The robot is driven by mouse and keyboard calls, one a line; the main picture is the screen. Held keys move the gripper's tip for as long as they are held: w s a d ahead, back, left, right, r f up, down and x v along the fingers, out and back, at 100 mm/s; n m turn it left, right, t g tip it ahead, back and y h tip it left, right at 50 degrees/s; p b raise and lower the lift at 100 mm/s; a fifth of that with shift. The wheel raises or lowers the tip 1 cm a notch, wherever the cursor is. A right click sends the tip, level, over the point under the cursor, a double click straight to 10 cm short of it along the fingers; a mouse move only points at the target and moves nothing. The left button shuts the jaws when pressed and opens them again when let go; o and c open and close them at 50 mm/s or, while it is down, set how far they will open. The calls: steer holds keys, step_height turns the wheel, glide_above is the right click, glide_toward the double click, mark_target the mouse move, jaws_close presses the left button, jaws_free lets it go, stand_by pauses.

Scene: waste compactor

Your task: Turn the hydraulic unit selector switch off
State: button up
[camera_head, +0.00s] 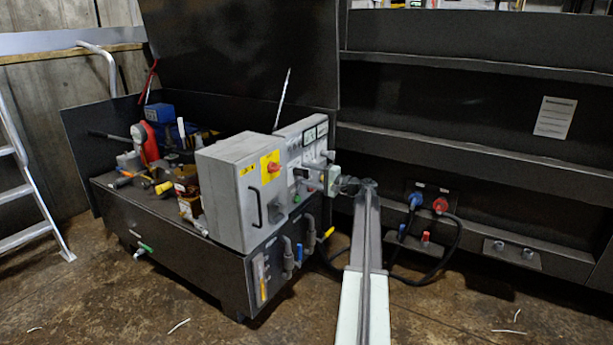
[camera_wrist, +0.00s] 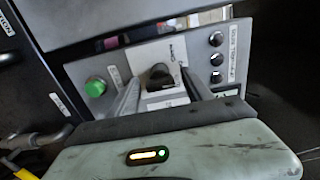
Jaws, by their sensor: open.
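The selector switch is a dark knob (camera_wrist: 159,74) on a pale label plate in the grey control panel (camera_wrist: 205,55). Its pointing direction is hard to read. My gripper (camera_wrist: 158,82) is open, with one finger on each side of the knob in the wrist view. I cannot tell whether the fingers touch it. In the head view my gripper (camera_head: 323,181) is at the right front of the panel (camera_head: 300,132), and the knob is hard to make out there.
A grey cabinet (camera_head: 232,190) with a red switch on a yellow plate (camera_head: 270,167) stands left of my gripper. Black cables (camera_head: 455,240) hang at the right.

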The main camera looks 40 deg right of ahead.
steer(key=v, duration=0.7)
steer(key=shift+s, duration=0.1)
